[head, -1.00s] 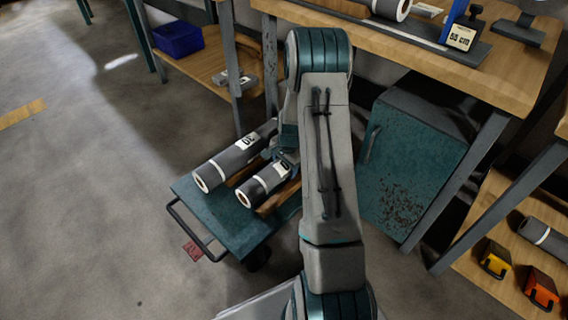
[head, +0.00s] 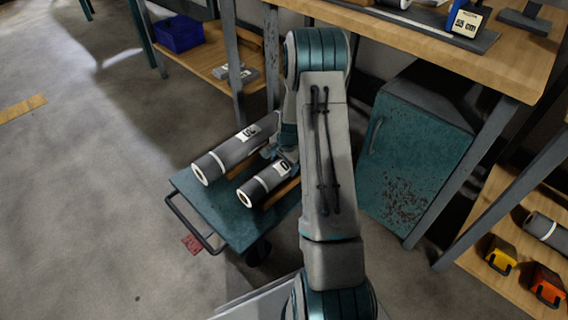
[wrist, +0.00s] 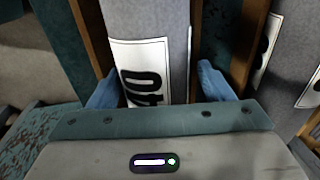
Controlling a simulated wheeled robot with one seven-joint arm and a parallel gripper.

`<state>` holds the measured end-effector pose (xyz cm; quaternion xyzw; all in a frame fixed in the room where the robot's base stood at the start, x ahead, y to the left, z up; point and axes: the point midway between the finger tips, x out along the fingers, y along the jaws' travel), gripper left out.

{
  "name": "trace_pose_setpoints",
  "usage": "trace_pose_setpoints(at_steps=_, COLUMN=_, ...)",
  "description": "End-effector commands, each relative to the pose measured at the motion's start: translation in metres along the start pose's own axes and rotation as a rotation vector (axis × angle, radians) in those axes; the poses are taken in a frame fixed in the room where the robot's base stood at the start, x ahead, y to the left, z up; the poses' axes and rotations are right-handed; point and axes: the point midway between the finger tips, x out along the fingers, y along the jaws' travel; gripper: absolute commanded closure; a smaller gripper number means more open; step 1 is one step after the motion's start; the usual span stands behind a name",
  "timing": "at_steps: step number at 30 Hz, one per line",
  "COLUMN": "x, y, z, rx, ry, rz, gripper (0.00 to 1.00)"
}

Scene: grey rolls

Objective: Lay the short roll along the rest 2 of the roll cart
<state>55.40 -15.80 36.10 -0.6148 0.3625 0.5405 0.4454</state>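The short roll (head: 268,184) is grey with a white band and a number label, and lies on the teal roll cart (head: 229,223). It lies lengthwise between wooden strips (head: 286,192) of the cart's rests; no rest number is readable. The longer grey roll (head: 232,154) lies beside it, to the left. My gripper (head: 279,156) is low over the short roll, partly hidden by my arm. In the wrist view its blue fingers (wrist: 160,86) stand either side of the short roll (wrist: 147,28), with a dark gap at the right finger. It looks open.
A workbench (head: 420,42) and a rusty teal cabinet (head: 412,165) stand behind and right of the cart. A shelf (head: 199,67) with a blue bin (head: 178,34) is at the back left. Open floor (head: 85,200) lies left of the cart.

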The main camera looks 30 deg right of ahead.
Motion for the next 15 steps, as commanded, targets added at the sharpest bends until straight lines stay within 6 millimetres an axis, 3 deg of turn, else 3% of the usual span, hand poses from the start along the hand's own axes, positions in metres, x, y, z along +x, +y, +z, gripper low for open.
trace_pose_setpoints(at_steps=1, x=0.0142, y=0.0159, z=0.0028, rx=0.007, ry=-0.016, rz=0.030, gripper=0.12)
trace_pose_setpoints(at_steps=15, x=0.0127, y=0.0196, z=-0.0009, rx=0.012, ry=-0.014, rz=0.033, gripper=0.12)
